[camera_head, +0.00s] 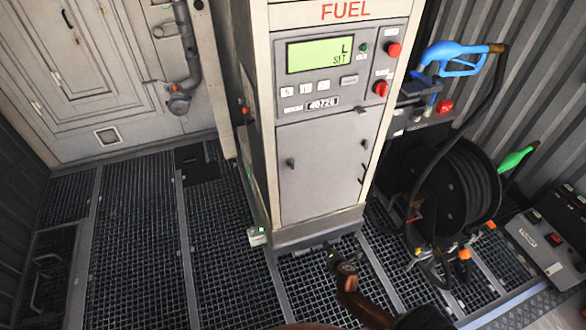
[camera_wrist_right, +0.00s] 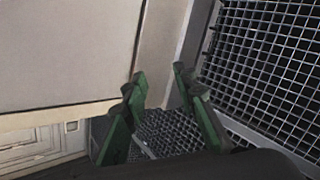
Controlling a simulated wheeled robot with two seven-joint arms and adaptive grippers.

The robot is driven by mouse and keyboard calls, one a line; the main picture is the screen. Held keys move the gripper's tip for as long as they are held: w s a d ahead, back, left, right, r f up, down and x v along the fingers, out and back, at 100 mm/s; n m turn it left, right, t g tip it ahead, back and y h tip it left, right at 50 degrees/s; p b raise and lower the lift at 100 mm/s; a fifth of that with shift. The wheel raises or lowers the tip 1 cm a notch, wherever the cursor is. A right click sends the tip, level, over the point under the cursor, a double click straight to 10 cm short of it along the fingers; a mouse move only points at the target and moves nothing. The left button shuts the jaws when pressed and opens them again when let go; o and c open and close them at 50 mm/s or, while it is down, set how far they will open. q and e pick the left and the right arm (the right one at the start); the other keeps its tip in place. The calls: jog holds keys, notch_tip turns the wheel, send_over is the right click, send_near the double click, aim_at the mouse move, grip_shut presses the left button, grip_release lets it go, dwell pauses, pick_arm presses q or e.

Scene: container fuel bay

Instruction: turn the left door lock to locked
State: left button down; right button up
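The fuel dispenser cabinet (camera_head: 320,190) stands in the middle of the head view, with a grey lower door (camera_head: 325,150). The left door lock (camera_head: 290,162) is a small dark knob near that door's left edge. It is too small to tell which way it is turned. My right gripper (camera_head: 336,258) is low in front of the cabinet's base, well below the lock and apart from it. In the right wrist view its green fingers (camera_wrist_right: 158,82) are spread with nothing between them, near a pale panel edge. My left gripper is not in view.
Two more small dark fittings (camera_head: 361,181) sit near the door's right edge. A hose reel (camera_head: 455,185), a blue nozzle (camera_head: 455,55) and a green nozzle (camera_head: 515,158) stand at the right. The grated floor (camera_head: 135,240) at the left is clear.

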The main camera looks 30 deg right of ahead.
jog(key=w+a+r+n+t, duration=0.1)
jog(key=w+r+n+t, duration=0.15)
jog(key=w+r, duration=0.45)
jog(key=w+a+r+n+t, duration=0.1)
jog(key=w+r+n+t, duration=0.2)
jog(key=r, duration=0.8)
jog(key=n+t, duration=0.3)
jog(key=n, duration=0.4)
send_near(293, 166)
jog(key=shift+n, duration=0.35)
jog(key=b+x, duration=0.1)
jog(key=x, duration=0.6)
jog(key=shift+w, duration=0.2)
jog(key=shift+w+d+r, duration=0.1)
jog(key=shift+w+d, duration=0.1)
jog(key=shift+w, duration=0.4)
jog(key=shift+c, duration=0.4)
grip_shut()
